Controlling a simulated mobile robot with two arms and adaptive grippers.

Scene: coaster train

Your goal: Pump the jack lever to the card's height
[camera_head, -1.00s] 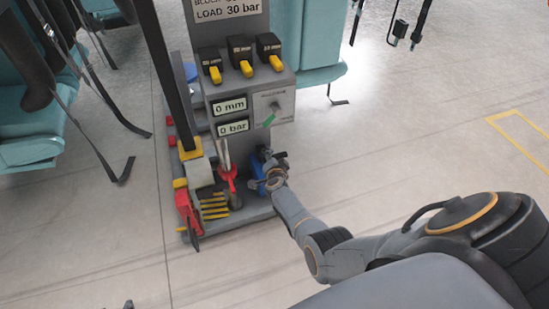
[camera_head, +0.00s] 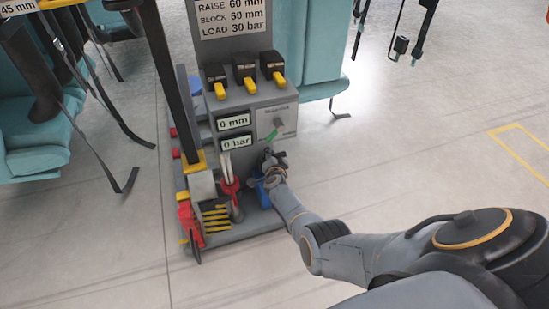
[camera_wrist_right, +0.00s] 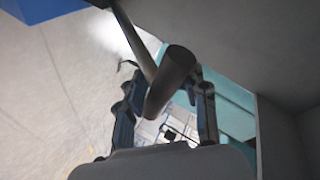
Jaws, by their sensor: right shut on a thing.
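My right gripper (camera_head: 273,163) is low at the right side of the grey jack stand, beside a blue part (camera_head: 263,195). The lever is mostly hidden in the head view. The card (camera_head: 230,17) reads RAISE 60 mm, BLOCK 60 mm, LOAD 30 bar. The height display (camera_head: 233,122) reads 0 mm and the pressure display (camera_head: 236,141) reads 0 bar. My left gripper is out of view.
Three black blocks with yellow tabs (camera_head: 246,72) sit on the stand's shelf. A selector with a green pointer (camera_head: 270,137) is above my right gripper. A red part (camera_head: 190,220) and yellow-striped steps (camera_head: 216,217) are at the base.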

